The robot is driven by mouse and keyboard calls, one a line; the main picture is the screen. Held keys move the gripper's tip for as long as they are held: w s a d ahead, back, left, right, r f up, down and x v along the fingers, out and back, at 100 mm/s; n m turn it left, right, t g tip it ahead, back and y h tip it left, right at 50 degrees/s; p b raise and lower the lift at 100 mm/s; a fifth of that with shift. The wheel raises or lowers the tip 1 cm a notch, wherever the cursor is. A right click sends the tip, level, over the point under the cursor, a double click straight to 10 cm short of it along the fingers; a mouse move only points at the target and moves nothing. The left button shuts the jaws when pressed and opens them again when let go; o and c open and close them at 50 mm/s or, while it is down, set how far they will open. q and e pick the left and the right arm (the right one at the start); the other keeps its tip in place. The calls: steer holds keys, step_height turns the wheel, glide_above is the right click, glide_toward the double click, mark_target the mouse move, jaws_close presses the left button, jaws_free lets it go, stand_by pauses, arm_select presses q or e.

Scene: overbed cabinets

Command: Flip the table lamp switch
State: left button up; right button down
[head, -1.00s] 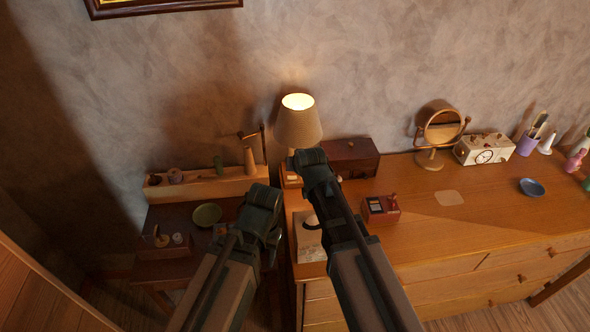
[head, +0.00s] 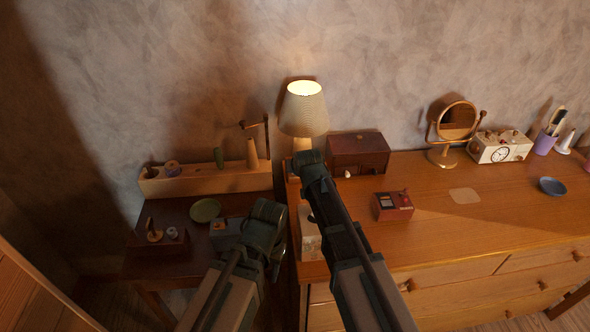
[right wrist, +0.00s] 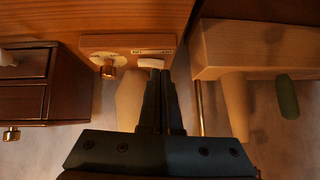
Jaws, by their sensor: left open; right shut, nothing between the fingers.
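The table lamp (head: 303,110) stands against the wall at the left end of the dresser, and its shade glows. In the right wrist view, which looks upside down, the lamp's base panel (right wrist: 128,48) carries a brass knob (right wrist: 108,71) and a white switch (right wrist: 152,63). My right gripper (right wrist: 160,76) is shut and empty, its tips right by the white switch; I cannot tell whether they touch it. In the head view my right arm hides that gripper and much of the lamp base. My left gripper (head: 277,256) is open and empty, low and left of the dresser.
A dark wooden box (head: 358,153) stands right of the lamp, with a small red box (head: 393,206) in front. A wooden rack (head: 205,180) and green plate (head: 205,210) are on the left.

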steer(key=shift+a+f+h+b, duration=0.15)
steer(key=shift+f+h+b, duration=0.15)
steer(key=shift+s, duration=0.1)
steer(key=shift+d+r, duration=0.15)
steer(key=shift+d, duration=0.75)
steer(key=shift+r+p, duration=0.1)
steer(key=shift+p, duration=0.2)
